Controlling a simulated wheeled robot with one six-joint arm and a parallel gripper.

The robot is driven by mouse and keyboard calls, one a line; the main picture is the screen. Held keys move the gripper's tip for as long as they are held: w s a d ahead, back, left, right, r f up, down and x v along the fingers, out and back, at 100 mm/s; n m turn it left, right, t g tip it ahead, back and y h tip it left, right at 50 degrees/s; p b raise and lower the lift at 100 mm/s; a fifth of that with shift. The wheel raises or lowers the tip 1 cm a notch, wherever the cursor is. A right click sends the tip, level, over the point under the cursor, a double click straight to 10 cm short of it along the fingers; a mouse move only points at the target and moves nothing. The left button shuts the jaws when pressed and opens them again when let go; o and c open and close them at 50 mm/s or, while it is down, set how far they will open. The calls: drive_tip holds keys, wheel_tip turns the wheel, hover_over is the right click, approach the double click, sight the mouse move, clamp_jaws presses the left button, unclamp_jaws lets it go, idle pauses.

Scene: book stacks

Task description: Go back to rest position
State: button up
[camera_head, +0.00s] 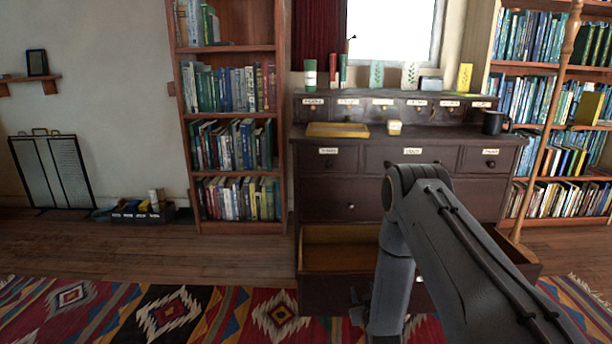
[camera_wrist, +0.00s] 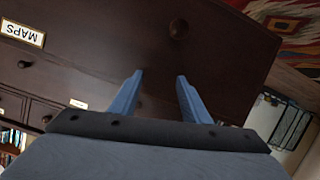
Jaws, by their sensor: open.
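My gripper (camera_wrist: 158,85) shows in the wrist view with its two blue-grey fingers apart and nothing between them. It faces a dark wooden surface (camera_wrist: 120,45) with a round knob and a "MAPS" label. In the head view my arm reaches down in front of the dark cabinet (camera_head: 345,210), and the fingers are mostly hidden low beside the arm. A lower drawer (camera_head: 325,258) of the cabinet stands pulled out, and the part of it that shows looks empty. My arm covers its middle.
A yellow tray (camera_head: 337,130), a small pale container (camera_head: 394,128) and a dark mug (camera_head: 494,122) stand on the cabinet. Bookcases (camera_head: 237,115) flank it. A low crate (camera_head: 143,214) and a folding screen (camera_head: 55,172) stand at left.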

drive_tip(key=s+r+m+g, duration=0.1)
drive_tip(key=s+r+g, duration=0.2)
drive_tip(key=r, duration=0.5)
drive_tip(key=s+r+g, duration=0.3)
drive_tip(key=s+r, duration=0.1)
drive_tip(key=r, duration=0.5)
drive_tip(key=s+r+m+g, duration=0.1)
drive_tip(key=s+r+g, duration=0.35)
drive_tip(key=s, duration=0.85)
drive_tip(key=s+r+m+g, duration=0.1)
drive_tip(key=s+r+g, duration=0.1)
drive_tip(key=s+r, duration=0.8)
drive_tip(key=s+a+r+n+g+y, duration=0.15)
drive_tip(key=s+a+n, duration=0.55)
drive_tip(key=s+a, duration=1.2)
drive_tip(key=d+r+m+p, duration=0.2)
drive_tip(key=d+r+p, duration=0.4)
drive_tip(key=r+p, duration=0.3)
drive_tip(key=w+d+r+m+h+p, duration=0.1)
drive_tip(key=d+r+m+p, duration=0.1)
drive_tip(key=d+r+p, duration=0.4)
drive_tip(key=d+r+m+p, duration=0.2)
drive_tip(key=d+r+p, duration=0.4)
drive_tip(key=r+p, duration=0.6)
drive_tip(key=p, duration=0.5)
drive_tip(key=shift+w+d+m+g, duration=0.2)
drive_tip(key=shift+d+m+g, duration=0.1)
drive_tip(key=shift+d+m, duration=0.1)
